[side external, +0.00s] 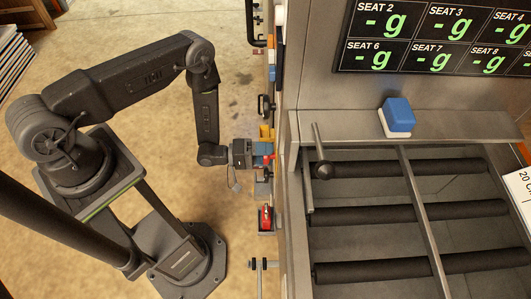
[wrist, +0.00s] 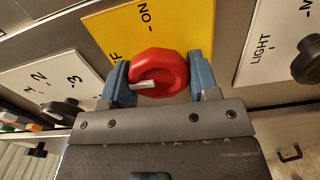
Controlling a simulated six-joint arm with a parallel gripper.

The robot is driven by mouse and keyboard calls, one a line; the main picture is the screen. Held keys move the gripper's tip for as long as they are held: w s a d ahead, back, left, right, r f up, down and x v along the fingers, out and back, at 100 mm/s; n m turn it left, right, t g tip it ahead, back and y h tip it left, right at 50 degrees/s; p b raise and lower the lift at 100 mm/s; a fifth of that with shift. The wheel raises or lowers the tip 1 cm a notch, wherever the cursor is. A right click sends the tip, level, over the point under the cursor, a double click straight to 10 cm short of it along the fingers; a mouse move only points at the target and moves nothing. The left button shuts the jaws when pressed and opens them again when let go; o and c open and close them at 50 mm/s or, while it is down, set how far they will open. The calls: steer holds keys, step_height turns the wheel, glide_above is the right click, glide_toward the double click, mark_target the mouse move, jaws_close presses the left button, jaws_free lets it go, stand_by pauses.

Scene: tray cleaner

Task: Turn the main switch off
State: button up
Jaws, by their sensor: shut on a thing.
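The main switch is a red rotary knob (wrist: 158,72) on a yellow plate (wrist: 122,32) in the wrist view. The plate reads "ON" above the knob and a partly hidden word ending in "F" at its left. A white mark on the knob points left. My gripper (wrist: 160,80) has its two blue fingers on the left and right sides of the knob, shut on it. In the side external view my gripper (side external: 262,160) is at the machine's side panel, and the red knob (side external: 268,158) shows only as a small spot at its fingertips.
A black knob on a numbered plate (wrist: 40,85) lies left of the switch, and a "LIGHT" plate with a black knob (wrist: 308,68) lies right. A red part (side external: 265,217) and other controls line the panel. A blue block (side external: 398,115) sits atop the machine beside rollers.

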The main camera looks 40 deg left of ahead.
steer(key=shift+n, duration=0.5)
steer(key=o, duration=0.9)
steer(key=shift+a, duration=0.1)
steer(key=v, duration=1.3)
steer(key=shift+s+a, duration=0.2)
steer(key=shift+s, duration=0.1)
